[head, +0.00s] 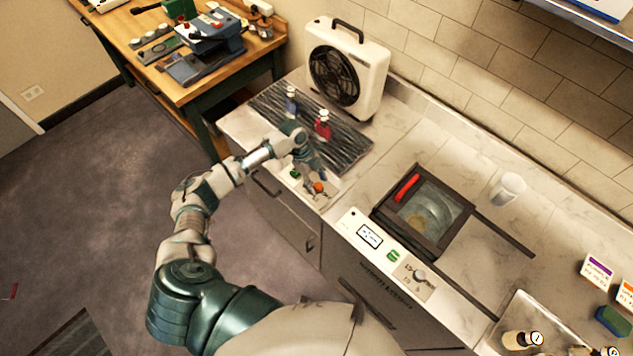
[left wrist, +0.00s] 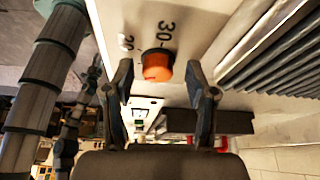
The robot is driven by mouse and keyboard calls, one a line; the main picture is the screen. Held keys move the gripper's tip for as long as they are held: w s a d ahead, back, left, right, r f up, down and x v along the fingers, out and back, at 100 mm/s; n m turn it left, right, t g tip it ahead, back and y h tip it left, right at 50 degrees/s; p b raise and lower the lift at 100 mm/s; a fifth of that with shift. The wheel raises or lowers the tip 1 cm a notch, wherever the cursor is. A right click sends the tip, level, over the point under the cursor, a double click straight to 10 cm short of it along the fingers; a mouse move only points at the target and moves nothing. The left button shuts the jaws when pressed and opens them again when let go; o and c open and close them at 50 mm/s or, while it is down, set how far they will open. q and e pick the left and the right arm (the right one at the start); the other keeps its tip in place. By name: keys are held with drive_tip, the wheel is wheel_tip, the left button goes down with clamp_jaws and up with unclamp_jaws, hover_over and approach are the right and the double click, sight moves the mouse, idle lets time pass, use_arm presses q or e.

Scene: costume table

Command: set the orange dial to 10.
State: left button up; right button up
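The orange dial (head: 319,187) is on the light front panel of the counter, below the dark ribbed mat. In the left wrist view the dial (left wrist: 157,66) is a round orange knob with the printed numbers 30 and 20 beside it. Which mark it points to cannot be made out. My left gripper (head: 312,172) is at the dial, coming from above. In the left wrist view its two fingers (left wrist: 158,76) are spread, one on each side of the dial, with gaps between them and it. My right gripper is not in view.
A blue bottle (head: 291,102) and a red bottle (head: 323,125) stand on the ribbed mat (head: 345,150) behind the gripper. A fan (head: 346,70) stands at the back. A green switch (head: 295,174) is left of the dial. A dark framed box (head: 424,212) is to the right.

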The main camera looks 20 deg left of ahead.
use_arm(q)
drive_tip(key=shift+r, duration=0.15)
drive_tip(key=v, duration=1.1)
drive_tip(key=shift+a+r, duration=0.2)
drive_tip(key=shift+a, duration=0.05)
drive_tip(key=shift+w, duration=0.15)
